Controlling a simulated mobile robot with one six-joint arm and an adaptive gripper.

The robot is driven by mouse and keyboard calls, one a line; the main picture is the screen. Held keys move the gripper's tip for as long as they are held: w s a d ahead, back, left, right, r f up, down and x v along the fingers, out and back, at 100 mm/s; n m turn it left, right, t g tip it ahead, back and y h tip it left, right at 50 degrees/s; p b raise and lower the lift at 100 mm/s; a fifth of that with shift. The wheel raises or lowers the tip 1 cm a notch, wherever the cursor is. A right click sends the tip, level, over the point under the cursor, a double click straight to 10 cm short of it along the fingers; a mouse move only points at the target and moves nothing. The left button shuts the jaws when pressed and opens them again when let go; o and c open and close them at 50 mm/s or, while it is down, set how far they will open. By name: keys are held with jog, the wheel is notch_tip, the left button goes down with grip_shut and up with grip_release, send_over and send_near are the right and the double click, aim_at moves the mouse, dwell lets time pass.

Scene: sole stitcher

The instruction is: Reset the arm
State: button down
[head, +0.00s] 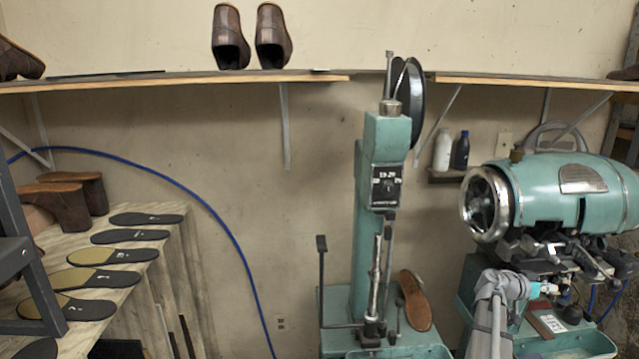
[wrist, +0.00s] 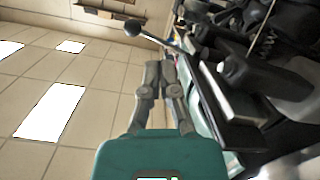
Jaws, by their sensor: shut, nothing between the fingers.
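My gripper (wrist: 160,74) is in the middle of the wrist view, its grey fingertips together and nothing between them. Its teal body fills the bottom of that view. Black and metal machine parts (wrist: 262,92) lie close to the right of the fingers, and a lever with a black ball knob (wrist: 133,27) lies beyond the tips. In the head view my grey arm rises at the lower right, in front of the teal machine with the round drum (head: 560,190).
A tall teal sole stitcher (head: 365,245) stands left of my arm, with a brown sole (head: 415,300) on its base. White and dark bottles (head: 443,150) stand on a small shelf. Soles (head: 100,280) lie on a bench at left. Brown shoes (head: 252,38) stand on the wall shelf.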

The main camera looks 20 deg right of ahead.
jog(key=w+a+f+n+t+y, duration=0.1)
jog(key=w+a+f+n+y, duration=0.25)
jog(key=a, duration=0.75)
jog(key=w+a+f+n+t+y, duration=0.2)
jog(key=w+a+f, duration=0.25)
jog(key=a, duration=0.65)
jog(key=w+a+f+n+t+y, duration=0.1)
jog(key=w+a+f+n+y, duration=0.2)
jog(key=a, duration=0.9)
jog(key=s+a+f+n+y, duration=0.1)
jog(key=a+f+n+y, duration=0.1)
jog(key=a, duration=1.3)
jog(key=s+a+f+n+y, duration=0.1)
jog(key=a+f+n+y, duration=0.2)
jog(key=a, duration=1.3)
jog(key=n+y, duration=0.2)
jog(key=n, duration=0.1)
jog(key=shift+s, duration=0.35)
jog(key=shift+d+n+y, duration=0.1)
jog(key=shift+n+y, duration=0.15)
